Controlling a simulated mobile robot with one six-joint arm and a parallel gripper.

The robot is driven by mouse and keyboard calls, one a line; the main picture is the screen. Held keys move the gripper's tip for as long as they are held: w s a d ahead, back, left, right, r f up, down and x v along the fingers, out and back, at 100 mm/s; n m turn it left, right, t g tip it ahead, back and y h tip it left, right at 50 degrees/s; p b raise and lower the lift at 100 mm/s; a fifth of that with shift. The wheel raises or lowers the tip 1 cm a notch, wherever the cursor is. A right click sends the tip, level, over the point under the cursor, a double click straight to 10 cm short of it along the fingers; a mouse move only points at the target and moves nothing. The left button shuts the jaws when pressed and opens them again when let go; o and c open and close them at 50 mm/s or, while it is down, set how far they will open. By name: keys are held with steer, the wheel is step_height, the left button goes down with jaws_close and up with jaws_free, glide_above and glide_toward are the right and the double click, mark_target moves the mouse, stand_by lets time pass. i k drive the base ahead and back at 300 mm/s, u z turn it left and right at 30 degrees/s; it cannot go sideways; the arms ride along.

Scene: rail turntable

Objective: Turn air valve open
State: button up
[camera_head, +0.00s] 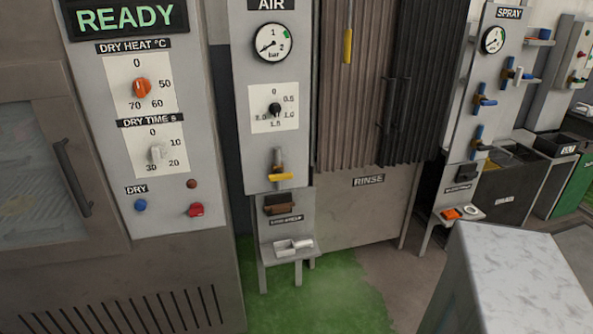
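The air valve (281,177) is a yellow lever on a metal fitting, low on the grey AIR panel (240,125) near the middle of the camera_head view. Its lever lies crosswise, about level. Above it on the same panel are a small black knob (275,110) on a white scale and a round bar gauge (273,43). The gauge needle seems to point to the lower left. My gripper is not in view, and nothing touches the valve.
A dryer panel (182,205) with knobs and a READY display stands left. The RINSE booth (345,215) with dark curtains is right of the AIR panel. A small stand (276,252) juts out below the valve. A pale grey block (505,275) fills the lower right. Green floor (325,300) lies open in front.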

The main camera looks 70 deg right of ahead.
mark_target(280, 175)
steer(key=z, duration=0.85)
steer(key=i, duration=0.55)
steer(key=u, duration=0.05)
steer(key=k, duration=0.6)
steer(key=u, duration=0.05)
